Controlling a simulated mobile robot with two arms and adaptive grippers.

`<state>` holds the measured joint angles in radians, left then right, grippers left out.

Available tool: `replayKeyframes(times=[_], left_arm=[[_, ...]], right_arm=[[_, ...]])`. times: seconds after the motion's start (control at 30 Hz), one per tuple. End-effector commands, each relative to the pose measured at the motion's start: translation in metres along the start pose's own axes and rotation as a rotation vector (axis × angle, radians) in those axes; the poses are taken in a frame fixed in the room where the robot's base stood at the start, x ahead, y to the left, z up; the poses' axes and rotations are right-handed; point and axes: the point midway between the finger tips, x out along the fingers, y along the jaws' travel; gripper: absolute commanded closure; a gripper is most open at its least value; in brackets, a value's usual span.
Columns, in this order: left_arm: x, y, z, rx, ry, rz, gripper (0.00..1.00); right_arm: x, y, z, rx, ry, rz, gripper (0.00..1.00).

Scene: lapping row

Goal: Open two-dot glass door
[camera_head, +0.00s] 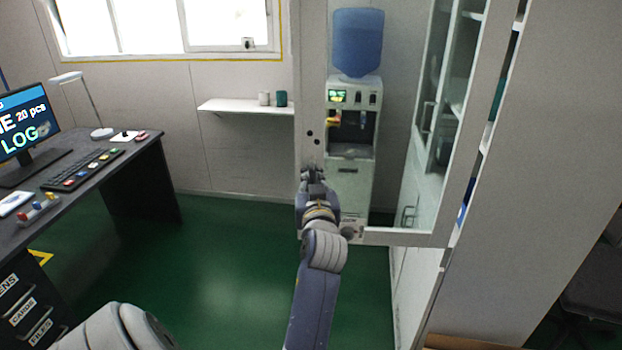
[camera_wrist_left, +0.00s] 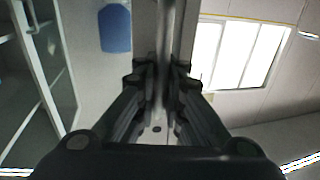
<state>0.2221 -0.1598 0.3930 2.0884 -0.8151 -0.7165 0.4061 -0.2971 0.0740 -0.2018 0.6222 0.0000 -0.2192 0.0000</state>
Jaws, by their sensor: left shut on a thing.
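The two-dot glass door has a pale frame; its left upright (camera_head: 309,90) carries two dark dots (camera_head: 313,137). Its bottom rail (camera_head: 395,237) runs right to the upright beside the cabinet, and the door stands swung out from the cabinet. My left gripper (camera_head: 312,174) is just below the dots at the left upright. In the left wrist view its fingers (camera_wrist_left: 161,85) are shut on an upright bar, the door handle (camera_wrist_left: 163,45). In the head view the gripper hides most of the handle. My right gripper is not in view.
A water cooler (camera_head: 352,150) with a blue bottle (camera_head: 357,42) shows through the door glass. A wall shelf (camera_head: 245,106) holds two cups. A dark desk (camera_head: 125,165) with a monitor (camera_head: 25,125) stands at left. Green floor (camera_head: 225,260) between desk and door is clear.

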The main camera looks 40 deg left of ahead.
Motion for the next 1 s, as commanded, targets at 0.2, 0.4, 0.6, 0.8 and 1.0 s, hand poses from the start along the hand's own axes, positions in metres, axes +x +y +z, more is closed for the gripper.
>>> replayKeyframes(times=[0.2,0.4,0.6,0.8,1.0], left_arm=[[0.000,0.000,-0.002,-0.001,0.006,0.001,0.82],[0.000,0.000,-0.001,-0.001,0.002,0.000,0.82],[0.000,0.000,-0.013,-0.005,0.006,0.000,0.82],[0.000,-0.001,-0.052,-0.006,0.010,-0.001,0.82],[0.000,0.000,-0.086,-0.004,0.009,0.000,0.82]], right_arm=[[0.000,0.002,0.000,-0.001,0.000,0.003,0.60],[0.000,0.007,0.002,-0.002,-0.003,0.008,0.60],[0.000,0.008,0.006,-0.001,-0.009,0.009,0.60],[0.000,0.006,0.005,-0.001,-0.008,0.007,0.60],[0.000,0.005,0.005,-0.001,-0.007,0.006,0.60]])
